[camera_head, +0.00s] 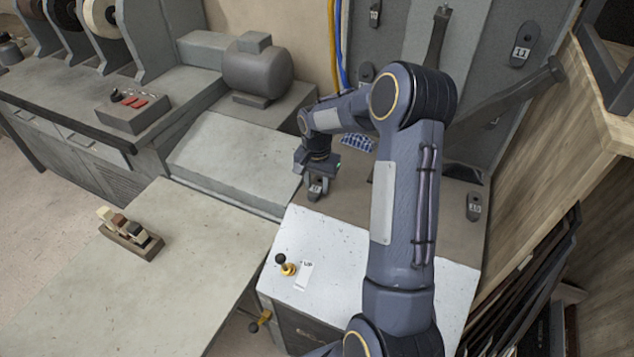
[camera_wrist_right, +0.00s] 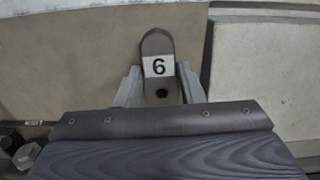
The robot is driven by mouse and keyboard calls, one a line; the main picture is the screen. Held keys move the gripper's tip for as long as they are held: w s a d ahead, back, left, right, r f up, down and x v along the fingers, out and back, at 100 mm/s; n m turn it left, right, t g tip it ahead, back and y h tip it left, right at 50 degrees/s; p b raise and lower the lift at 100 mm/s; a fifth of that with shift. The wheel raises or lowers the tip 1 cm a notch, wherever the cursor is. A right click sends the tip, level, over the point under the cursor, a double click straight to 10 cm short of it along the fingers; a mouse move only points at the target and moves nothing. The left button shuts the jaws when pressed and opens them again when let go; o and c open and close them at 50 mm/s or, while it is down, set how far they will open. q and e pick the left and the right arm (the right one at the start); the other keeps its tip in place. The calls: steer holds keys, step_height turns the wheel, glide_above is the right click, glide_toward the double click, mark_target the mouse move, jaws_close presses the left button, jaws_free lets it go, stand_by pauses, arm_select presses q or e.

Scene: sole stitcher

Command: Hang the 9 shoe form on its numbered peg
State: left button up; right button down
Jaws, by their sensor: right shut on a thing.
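My right gripper (camera_head: 317,181) is shut on a dark grey shoe form (camera_head: 315,190) with a white number label. In the right wrist view the form (camera_wrist_right: 157,45) sits between the two fingers (camera_wrist_right: 160,92), its rounded end pointing away. The label reads 6 in that view; whether it is a 9 seen upside down I cannot tell. The form is held above or near the brown surface behind the white top; contact is unclear. A grey board (camera_head: 487,75) at the back right carries a form labelled 11 (camera_head: 521,50). My left gripper is not in view.
Another labelled form (camera_head: 474,206) is at the right, and one (camera_head: 375,14) is at the upper back. A white top (camera_head: 330,255) with a knobbed lever (camera_head: 286,265) lies in front. A grey machine (camera_head: 257,70) stands left. My right arm hides much of the board.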

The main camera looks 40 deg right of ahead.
steer(key=shift+r+p, duration=1.35)
steer(key=shift+r, duration=0.7)
steer(key=s+a+r+p, duration=0.2)
steer(key=a+r+p, duration=0.1)
steer(key=r, duration=0.3)
steer(key=shift+s+a, duration=0.15)
steer(key=shift+a, duration=0.55)
